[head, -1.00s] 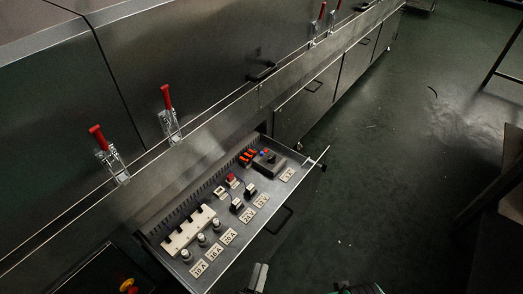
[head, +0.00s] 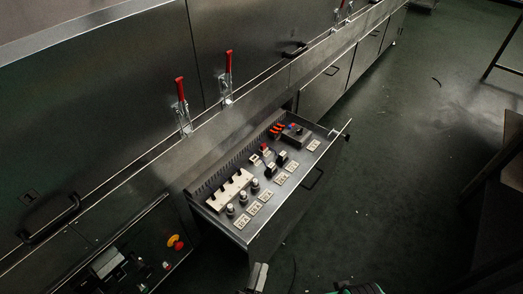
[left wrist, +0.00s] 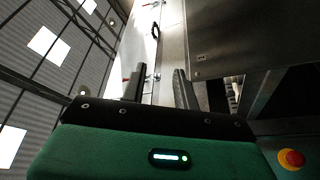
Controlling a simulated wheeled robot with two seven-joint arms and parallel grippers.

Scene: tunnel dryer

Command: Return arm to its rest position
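My left gripper (head: 258,277) shows at the bottom edge of the head view, in front of the open drawer's (head: 262,236) lower front and apart from it in the picture. In the left wrist view, its two grey fingers (left wrist: 160,86) stand apart with nothing between them, so it is open and empty. The steel dryer wall rises beyond the fingers there. A green piece of my own body shows at the bottom edge of the head view. My right gripper cannot be made out.
The pulled-out drawer holds fuses, switches and a white block (head: 229,190). Red-handled clamps (head: 181,102) line the dryer's ledge. A control panel (head: 128,262) with a red and yellow button (head: 176,242) is at lower left. Dark floor (head: 400,170) lies open to the right.

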